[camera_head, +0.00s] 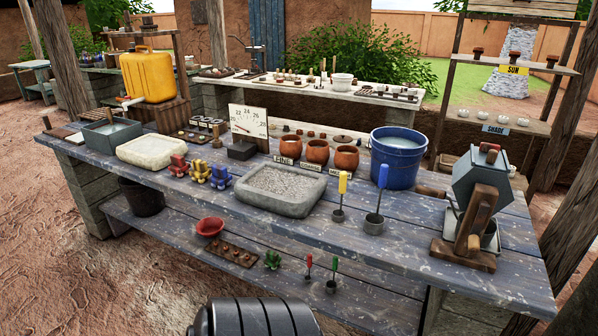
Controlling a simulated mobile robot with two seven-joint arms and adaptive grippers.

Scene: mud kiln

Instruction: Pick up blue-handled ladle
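The blue-handled ladle (380,190) stands upright on the blue-grey wooden table (330,238), right of centre. Its blue grip is at the top, and its small grey cup rests on the tabletop. A similar yellow-handled ladle (342,186) stands just to its left, apart from it. The blue bucket (397,166) stands behind the blue-handled ladle. Neither of my grippers shows in the head view, so whether they are open or shut is hidden.
A stone tray of grey grit (280,208) lies left of the ladles. A grey hinged box on a wooden stand (482,190) is to the right. Clay pots (317,152) stand behind. Red- and green-handled ladles (332,268) are on the lower shelf. The table front beside the ladles is clear.

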